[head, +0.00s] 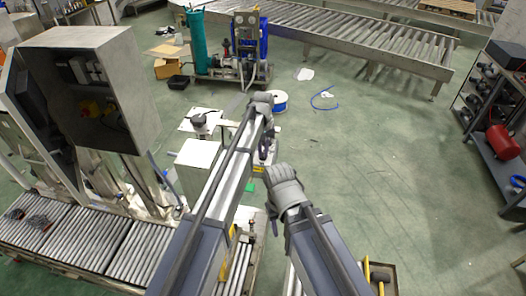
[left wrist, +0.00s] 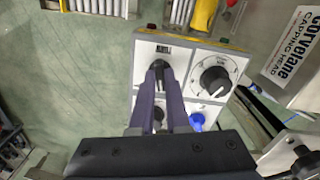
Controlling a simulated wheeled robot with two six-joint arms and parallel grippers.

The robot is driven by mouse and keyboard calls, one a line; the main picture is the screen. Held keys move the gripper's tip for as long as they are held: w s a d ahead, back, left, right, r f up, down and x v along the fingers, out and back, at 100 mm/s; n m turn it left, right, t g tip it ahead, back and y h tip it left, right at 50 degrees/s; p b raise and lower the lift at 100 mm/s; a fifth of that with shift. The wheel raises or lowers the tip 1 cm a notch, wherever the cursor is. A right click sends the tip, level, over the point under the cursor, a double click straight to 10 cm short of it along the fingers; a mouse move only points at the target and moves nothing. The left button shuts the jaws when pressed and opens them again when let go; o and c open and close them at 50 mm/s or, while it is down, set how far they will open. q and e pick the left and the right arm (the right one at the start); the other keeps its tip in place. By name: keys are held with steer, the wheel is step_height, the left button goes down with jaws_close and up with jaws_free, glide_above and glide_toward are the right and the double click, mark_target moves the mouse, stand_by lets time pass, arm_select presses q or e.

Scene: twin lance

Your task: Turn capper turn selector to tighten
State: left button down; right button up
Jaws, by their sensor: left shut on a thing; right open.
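The capper control panel (left wrist: 190,60) fills the middle of the left wrist view, with a pale face and a yellow edge. My left gripper (left wrist: 160,82) is shut on the black turn selector knob (left wrist: 158,69) on the panel's left side, one finger on each side of it. A small label window sits just above this knob. In the head view my left arm's end is at the upper middle, and its fingers are hard to make out. My right gripper (head: 276,180) is open, lower and to the right in the head view, away from the panel.
A larger round black dial (left wrist: 214,80) sits right of the selector, with a blue knob (left wrist: 197,121) below it. A capping head plate (left wrist: 292,45) is at the right. Roller conveyors (head: 130,245) stand at lower left; green floor (head: 400,150) is open at right.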

mark_target(263, 154)
arm_select(q)
steer(key=shift+n, duration=1.7)
steer(key=c, duration=0.9)
jaws_free()
steer(key=shift+r, duration=0.1)
step_height(263, 154, up, 8)
steer(key=p, duration=0.8)
steer(key=shift+f, duration=0.2)
